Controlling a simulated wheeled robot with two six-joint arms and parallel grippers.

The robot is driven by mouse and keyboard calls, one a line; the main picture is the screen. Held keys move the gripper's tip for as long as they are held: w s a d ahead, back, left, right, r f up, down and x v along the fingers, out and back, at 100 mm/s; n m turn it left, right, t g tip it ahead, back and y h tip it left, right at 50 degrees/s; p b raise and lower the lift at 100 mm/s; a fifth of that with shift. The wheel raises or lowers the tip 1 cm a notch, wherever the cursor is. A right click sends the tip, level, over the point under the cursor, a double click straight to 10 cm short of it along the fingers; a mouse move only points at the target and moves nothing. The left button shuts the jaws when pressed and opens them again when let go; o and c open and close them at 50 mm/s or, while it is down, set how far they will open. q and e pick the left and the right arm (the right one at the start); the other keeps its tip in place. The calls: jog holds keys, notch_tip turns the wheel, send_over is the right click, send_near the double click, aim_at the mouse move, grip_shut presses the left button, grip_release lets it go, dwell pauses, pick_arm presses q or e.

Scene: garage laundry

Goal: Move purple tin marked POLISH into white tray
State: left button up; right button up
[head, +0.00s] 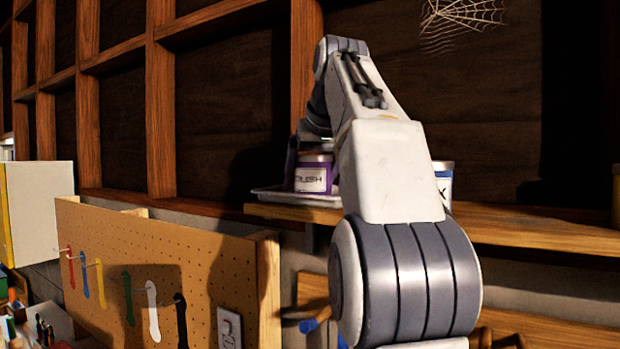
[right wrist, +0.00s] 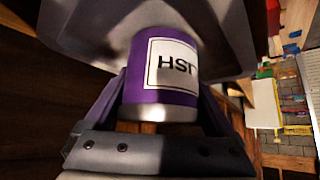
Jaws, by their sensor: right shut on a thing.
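The tray surface (right wrist: 85,45) lies behind the tin in the right wrist view. I cannot tell whether the tin touches it. My left gripper is not in view.
A white and blue tin (head: 444,184) stands on the wooden shelf (head: 540,232) behind my right arm. A pegboard (head: 190,268) with several hanging coloured tools stands in front at the lower left. A wooden post and frame are behind the tray.

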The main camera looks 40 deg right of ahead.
jog(key=o, duration=1.3)
jog(key=shift+f, duration=0.1)
jog(key=p+v, duration=0.3)
jog(key=v, duration=0.7)
jog(key=shift+r, duration=0.2)
jog(key=shift+s+a, duration=0.1)
jog(key=shift+a, duration=0.05)
